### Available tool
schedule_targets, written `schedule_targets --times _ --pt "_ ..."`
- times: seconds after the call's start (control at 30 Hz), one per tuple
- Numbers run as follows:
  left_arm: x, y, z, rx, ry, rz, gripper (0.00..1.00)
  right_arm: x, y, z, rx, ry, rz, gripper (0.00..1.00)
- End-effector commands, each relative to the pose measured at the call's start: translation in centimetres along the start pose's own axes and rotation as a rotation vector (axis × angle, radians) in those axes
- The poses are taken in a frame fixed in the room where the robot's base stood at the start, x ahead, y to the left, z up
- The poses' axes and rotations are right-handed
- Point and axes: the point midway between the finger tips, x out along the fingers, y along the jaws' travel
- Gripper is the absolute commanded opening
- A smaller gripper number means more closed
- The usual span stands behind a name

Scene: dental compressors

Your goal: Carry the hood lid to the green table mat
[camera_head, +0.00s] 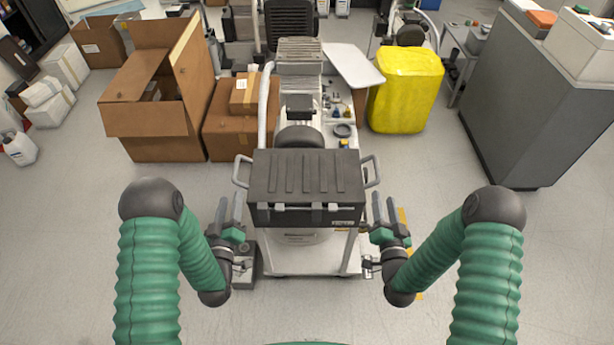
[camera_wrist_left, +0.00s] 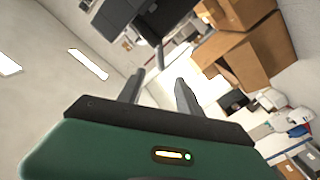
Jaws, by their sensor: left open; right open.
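The hood lid (camera_head: 306,176) is a dark grey ribbed box cover with a light handle on each side. It sits level on the front of a white wheeled cart (camera_head: 344,250). My left gripper (camera_head: 230,210) is open and empty, just below and left of the lid's left handle (camera_head: 241,171). My right gripper (camera_head: 384,209) is open and empty, just below and right of the right handle (camera_head: 373,171). Neither appears to touch a handle. In the left wrist view the open fingers (camera_wrist_left: 158,90) point up toward the dark lid (camera_wrist_left: 118,16). I see no green table mat.
Cardboard boxes (camera_head: 157,97) stand on the floor at the left, and a yellow bin (camera_head: 405,90) stands behind the cart at the right. A grey cabinet (camera_head: 535,105) stands at far right. Compressor parts (camera_head: 300,125) lie behind the lid.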

Motion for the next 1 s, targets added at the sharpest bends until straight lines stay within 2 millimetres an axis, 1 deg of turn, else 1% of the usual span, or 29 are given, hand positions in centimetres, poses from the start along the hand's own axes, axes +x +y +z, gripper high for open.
schedule_targets --times 0.03,0.1,0.4,0.5,0.6,0.77,1.0 --pt "1.0 0.1 -0.1 0.0 0.003 0.003 0.41 1.0 -0.1 -0.1 0.0 0.003 -0.003 0.42" --pt "2.4 0.1 -0.1 0.0 0.003 0.003 0.41 2.5 -0.1 -0.1 0.001 0.003 -0.003 0.42" --pt "8.4 0.0 -0.1 0.0 0.003 0.002 0.41 8.4 -0.1 0.0 0.001 0.002 -0.003 0.42" --pt "10.2 0.0 -0.1 0.0 0.002 0.001 0.41 10.2 -0.2 0.0 0.001 0.001 -0.002 0.42" --pt "11.7 0.0 0.0 0.0 0.001 0.001 0.41 11.7 -0.1 0.0 0.001 0.001 -0.002 0.42" --pt "12.8 0.0 0.0 0.0 0.0 0.001 0.41 12.8 -0.1 0.0 0.001 0.0 0.0 0.42" --pt "12.9 0.0 0.0 0.0 0.0 0.0 0.41 12.9 -0.1 0.0 0.001 -0.001 -0.001 0.42"
